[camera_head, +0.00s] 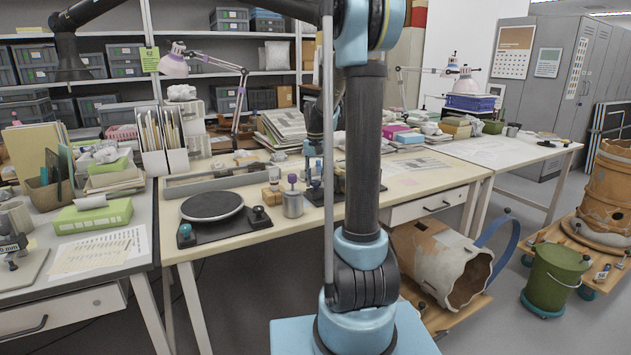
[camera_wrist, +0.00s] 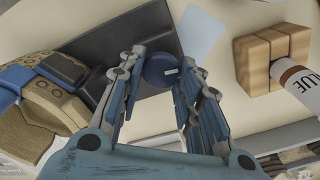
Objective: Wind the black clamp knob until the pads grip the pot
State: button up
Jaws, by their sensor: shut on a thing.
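My gripper (camera_wrist: 160,75) is shut on a dark, blue-black round knob (camera_wrist: 158,66) with a small white mark on its face. The knob sits between the fingertips. The clamp's dark body (camera_wrist: 135,38) lies beside and behind the fingers in the wrist view. At left in that view is the tan, speckled pot (camera_wrist: 58,106), with blue and black clamp parts (camera_wrist: 22,76) by it. Whether the pads touch the pot I cannot tell. In the head view my arm hides most of the clamp and the pot.
A wooden block (camera_wrist: 265,55) and a white glue bottle (camera_wrist: 298,78) stand right of the gripper. In the head view, a black turntable (camera_head: 212,205) and a grey jar (camera_head: 292,203) are left on the bench (camera_head: 240,243). A large broken vessel (camera_head: 437,262) lies on the right.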

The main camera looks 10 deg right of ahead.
aim_at(316, 181)
jog(key=m, duration=0.4)
jog(key=shift+m, duration=2.2)
jog(key=o, duration=1)
jog(key=shift+o, duration=0.2)
jog(key=shift+r, duration=0.2)
notch_tip(316, 181, up, 12)
jog(key=shift+f, duration=0.25)
